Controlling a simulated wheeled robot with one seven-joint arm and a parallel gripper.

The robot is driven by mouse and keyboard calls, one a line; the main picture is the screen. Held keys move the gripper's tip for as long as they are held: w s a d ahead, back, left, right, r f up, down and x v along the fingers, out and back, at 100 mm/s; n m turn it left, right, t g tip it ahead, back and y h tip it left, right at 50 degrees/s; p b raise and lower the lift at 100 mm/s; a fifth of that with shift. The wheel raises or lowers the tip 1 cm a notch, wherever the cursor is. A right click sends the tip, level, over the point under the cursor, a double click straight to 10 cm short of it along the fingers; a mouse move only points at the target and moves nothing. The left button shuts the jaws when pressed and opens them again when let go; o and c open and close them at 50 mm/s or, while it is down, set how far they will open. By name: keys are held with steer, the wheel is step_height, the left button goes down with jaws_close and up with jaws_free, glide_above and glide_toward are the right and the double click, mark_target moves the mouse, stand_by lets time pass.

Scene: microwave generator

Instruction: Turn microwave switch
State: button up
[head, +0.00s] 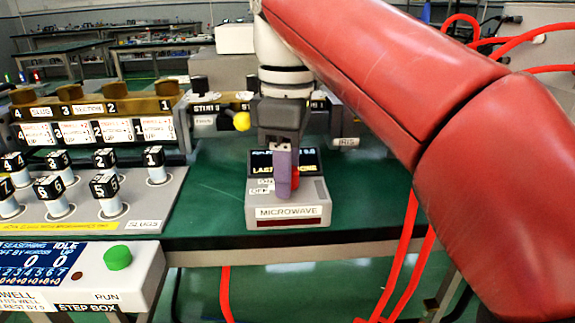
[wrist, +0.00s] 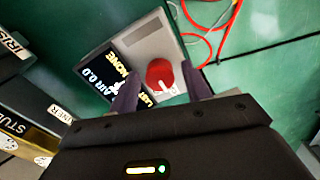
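The microwave box (head: 312,190) is a grey unit on the green table, with a MICROWAVE label on its front. Its dark display (head: 310,157) shows yellow text. The red switch knob (wrist: 160,75) has a small white mark and shows in full in the wrist view. In the head view the knob (head: 295,179) is mostly hidden behind my purple finger, next to the ON and OFF labels. My gripper (head: 284,195) points down over the box. Its fingers are apart, one on each side of the knob in the wrist view; I cannot tell if they touch it.
A slugs rack (head: 120,205) with several black-topped posts stands to the left. The step box (head: 130,275) with a green button is at the front left. Several labelled units stand behind the microwave. Red cables hang at the right. Green tabletop (head: 215,190) is bare left of the microwave.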

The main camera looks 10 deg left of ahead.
steer(key=c, duration=0.8)
steer(key=shift+c, duration=0.2)
steer(key=shift+r+m+p, duration=0.1)
steer(key=shift+m+p, duration=0.2)
steer(key=shift+p, duration=0.1)
steer(key=shift+r+m+p, duration=0.1)
steer(key=shift+m+p, duration=0.5)
steer(key=m+p, duration=0.2)
steer(key=m, duration=0.1)
steer(key=shift+p, duration=0.35)
steer(key=m+p, duration=0.2)
steer(key=m, duration=0.2)
steer(key=shift+m+p, duration=0.55)
steer(key=shift+m, duration=0.95)
